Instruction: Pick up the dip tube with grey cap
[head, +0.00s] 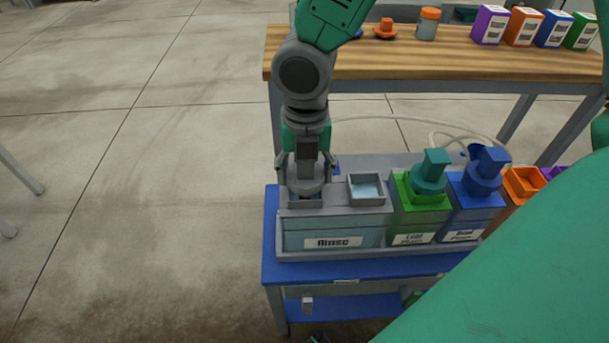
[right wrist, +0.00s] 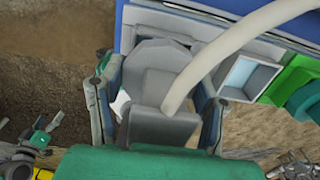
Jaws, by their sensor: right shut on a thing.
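The dip tube's grey cap (head: 306,186) is at the left opening of the Rinse tank (head: 335,236); it also shows in the right wrist view (right wrist: 152,118), with a pale hose running up from it. My right gripper (head: 307,177) points down over the cap, and its two fingers are shut on the cap's sides. In the right wrist view the right gripper's fingers (right wrist: 158,108) lie on either side of the cap. The tube below the cap is hidden, so I cannot tell how deep it sits. My left gripper is not in view.
Right of the cap is an open square well (head: 367,189). Green (head: 420,205) and blue (head: 474,207) containers with tall caps stand close by on the blue cart (head: 330,272). A wooden bench (head: 440,62) with bottles stands behind.

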